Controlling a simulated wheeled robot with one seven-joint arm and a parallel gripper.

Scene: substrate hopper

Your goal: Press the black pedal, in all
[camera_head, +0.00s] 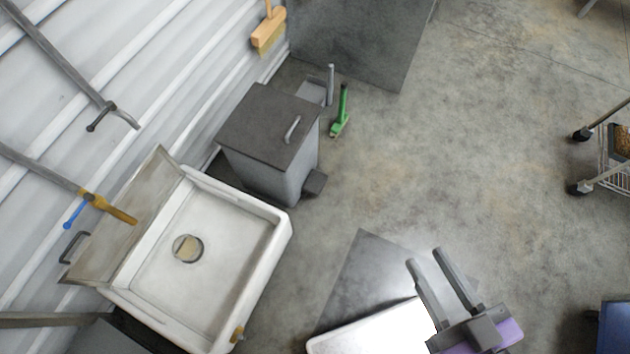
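A dark pedal (314,182) sticks out low from the front right side of a grey bin (258,165). The bin's dark lid (268,122) is down and has a light bar handle. My gripper (424,256) is at the bottom right of the head view. Its two grey fingers stand apart with nothing between them. It is well apart from the pedal, below and to the right of it in the picture. No other pedal can be made out.
A white basin (270,236) with a raised lid (132,222) stands left of my gripper. A green tool (341,112) stands behind the bin. A dark plate (365,268) and a white surface (375,332) lie near my gripper. A wheeled cart (612,175) is right. The middle floor is clear.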

